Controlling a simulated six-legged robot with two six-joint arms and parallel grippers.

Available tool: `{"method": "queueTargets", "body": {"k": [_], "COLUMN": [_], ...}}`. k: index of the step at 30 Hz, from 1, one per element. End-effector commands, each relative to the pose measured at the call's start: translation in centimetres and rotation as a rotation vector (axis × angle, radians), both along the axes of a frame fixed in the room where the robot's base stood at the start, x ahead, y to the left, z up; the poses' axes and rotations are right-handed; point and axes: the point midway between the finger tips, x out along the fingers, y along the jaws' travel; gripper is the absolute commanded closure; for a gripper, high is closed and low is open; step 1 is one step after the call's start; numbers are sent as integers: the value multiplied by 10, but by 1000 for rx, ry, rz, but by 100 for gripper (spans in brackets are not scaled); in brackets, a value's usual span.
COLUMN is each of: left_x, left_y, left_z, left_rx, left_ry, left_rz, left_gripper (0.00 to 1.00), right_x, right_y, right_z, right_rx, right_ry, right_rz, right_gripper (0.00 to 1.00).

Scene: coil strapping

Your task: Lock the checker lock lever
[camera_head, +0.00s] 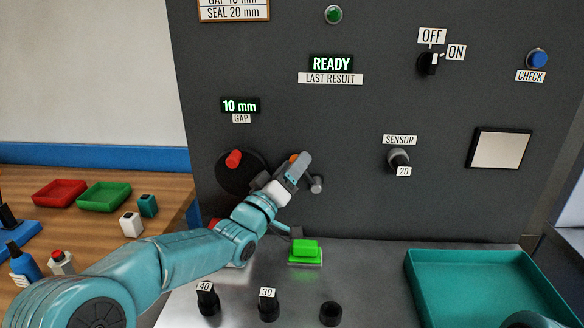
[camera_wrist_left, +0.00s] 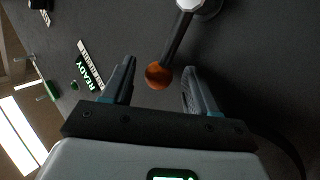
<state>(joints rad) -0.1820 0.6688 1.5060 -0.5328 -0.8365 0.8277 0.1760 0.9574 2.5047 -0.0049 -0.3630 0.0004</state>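The lock lever is a dark bar with an orange ball knob (camera_wrist_left: 158,75) at its end and a pale round pivot (camera_wrist_left: 200,5) in the left wrist view. My left gripper (camera_wrist_left: 160,80) is open, with one finger on each side of the knob and gaps to both fingers. In the head view, my left gripper (camera_head: 298,166) is up against the dark panel and covers most of the lever. Only a bit of the orange knob (camera_head: 294,158) shows there. My right gripper is not in view.
A dial with a red knob (camera_head: 233,159) is left of my left gripper. A bright green block (camera_head: 305,248) stands on the metal table below it. A teal tray (camera_head: 480,262) is at right. The sensor knob (camera_head: 398,158) is on the panel, with free room around it.

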Motion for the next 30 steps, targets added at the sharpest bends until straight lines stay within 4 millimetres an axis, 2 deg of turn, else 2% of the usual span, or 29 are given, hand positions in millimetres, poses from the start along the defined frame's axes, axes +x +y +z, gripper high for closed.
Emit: {"method": "queueTargets", "body": {"k": [7,11,24,30], "left_x": [-1,-13,-104,-129], "left_y": [1,8,58,71], "left_z": [0,-6,-42,-50], "left_rx": [0,1,1,1], "left_ry": [-2,-2,-1,-2], "left_rz": [1,2,3,2], "left_gripper": [42,42,42,42], "right_x": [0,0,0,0], "right_y": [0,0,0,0], "right_z": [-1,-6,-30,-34], "right_rx": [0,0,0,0], "right_ry": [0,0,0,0], "right_rz": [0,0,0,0], "right_gripper": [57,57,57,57]}}
